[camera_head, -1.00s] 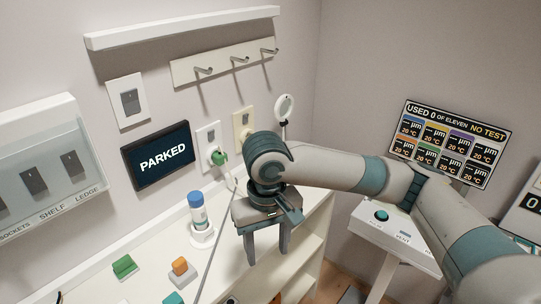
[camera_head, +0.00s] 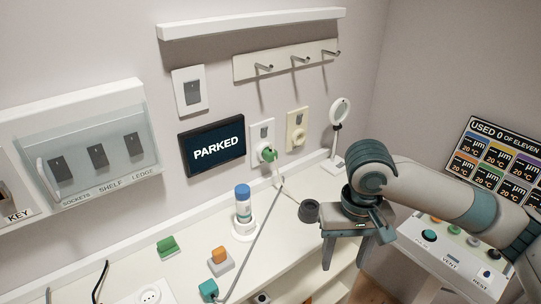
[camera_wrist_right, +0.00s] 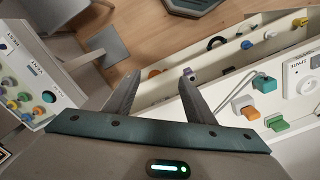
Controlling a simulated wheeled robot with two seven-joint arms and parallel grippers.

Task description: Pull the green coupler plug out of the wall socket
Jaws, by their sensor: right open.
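The green coupler plug (camera_head: 269,154) sits in the white wall socket (camera_head: 262,131), to the right of the screen reading PARKED. A cord hangs from it down to the counter. My right gripper (camera_head: 342,266) is open and empty, pointing down, to the right of and below the plug and clearly apart from it. In the right wrist view its two fingers (camera_wrist_right: 154,75) are spread with nothing between them. The plug is not seen in the wrist view. My left gripper is not in view.
A cream socket (camera_head: 297,130) is right of the white one. A blue-capped bottle (camera_head: 243,210), a dark round cup (camera_head: 309,211) and a round mirror-like stand (camera_head: 338,135) are on the counter (camera_head: 279,245). Hooks (camera_head: 299,60) are above. A button console (camera_head: 450,262) is at right.

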